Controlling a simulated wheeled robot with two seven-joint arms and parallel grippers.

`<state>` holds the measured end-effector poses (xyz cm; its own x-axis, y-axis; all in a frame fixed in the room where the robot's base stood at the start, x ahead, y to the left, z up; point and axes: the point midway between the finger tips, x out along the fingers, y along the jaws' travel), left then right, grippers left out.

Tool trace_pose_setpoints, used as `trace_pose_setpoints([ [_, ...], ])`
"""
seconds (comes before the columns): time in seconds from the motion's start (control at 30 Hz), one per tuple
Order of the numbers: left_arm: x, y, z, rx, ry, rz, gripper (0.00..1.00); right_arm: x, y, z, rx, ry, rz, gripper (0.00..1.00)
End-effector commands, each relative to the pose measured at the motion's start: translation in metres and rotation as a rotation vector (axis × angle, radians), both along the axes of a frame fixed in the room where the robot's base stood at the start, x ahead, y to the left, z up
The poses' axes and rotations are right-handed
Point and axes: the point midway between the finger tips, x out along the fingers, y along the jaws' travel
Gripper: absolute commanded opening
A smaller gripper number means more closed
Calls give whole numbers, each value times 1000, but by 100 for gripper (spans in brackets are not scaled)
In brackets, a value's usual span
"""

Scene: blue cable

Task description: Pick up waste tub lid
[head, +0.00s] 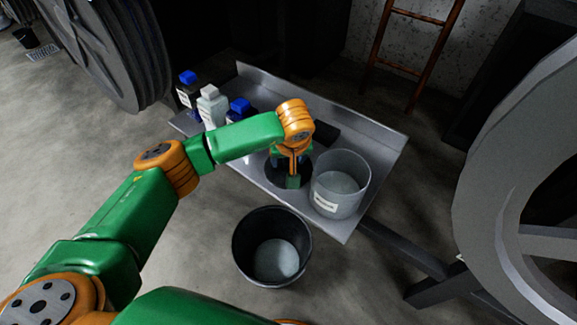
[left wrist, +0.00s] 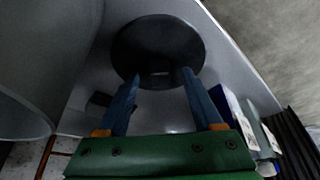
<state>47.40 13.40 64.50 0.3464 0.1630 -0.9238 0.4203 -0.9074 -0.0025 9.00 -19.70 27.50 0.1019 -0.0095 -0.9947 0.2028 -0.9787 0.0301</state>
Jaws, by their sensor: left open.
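The lid is a dark round disc (head: 277,179) lying flat on the grey metal table. Whether the fingers touch the lid cannot be told. A grey labelled tub (head: 340,185) stands open right of the lid. My right gripper is out of view.
Several bottles with blue or white caps (head: 212,104) stand at the table's (head: 360,135) left end. An open black bucket (head: 272,247) is on the floor in front. A ladder (head: 437,50) leans at the back. A large reel (head: 480,190) stands right.

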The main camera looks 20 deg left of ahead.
Motion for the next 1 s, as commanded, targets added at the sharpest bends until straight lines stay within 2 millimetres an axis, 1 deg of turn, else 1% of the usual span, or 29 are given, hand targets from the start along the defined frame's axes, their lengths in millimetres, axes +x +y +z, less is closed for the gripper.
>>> trace_pose_setpoints([
  [0.17,0,0,0,-1,0,0,68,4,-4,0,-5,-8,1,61],
  [0.2,0,0,0,-1,0,0,57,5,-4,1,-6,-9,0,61],
  [0.27,0,0,0,-1,0,0,40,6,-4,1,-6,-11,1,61],
  [0.3,0,0,0,-1,1,0,30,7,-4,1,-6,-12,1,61],
  [0.37,0,0,0,-2,0,-1,14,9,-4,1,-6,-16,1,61],
  [0.4,0,0,0,-2,0,-1,3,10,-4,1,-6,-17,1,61],
  [0.43,0,0,0,-2,0,-1,0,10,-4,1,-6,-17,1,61],
  [0.77,0,-1,3,-2,-1,0,0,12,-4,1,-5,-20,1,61],
  [0.87,1,-1,13,-2,-3,0,0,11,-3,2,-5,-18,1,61],
  [0.97,1,-1,34,-3,-6,-1,0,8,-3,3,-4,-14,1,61],
  [1.0,-5,5,44,-2,-6,0,0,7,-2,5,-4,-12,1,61],
])
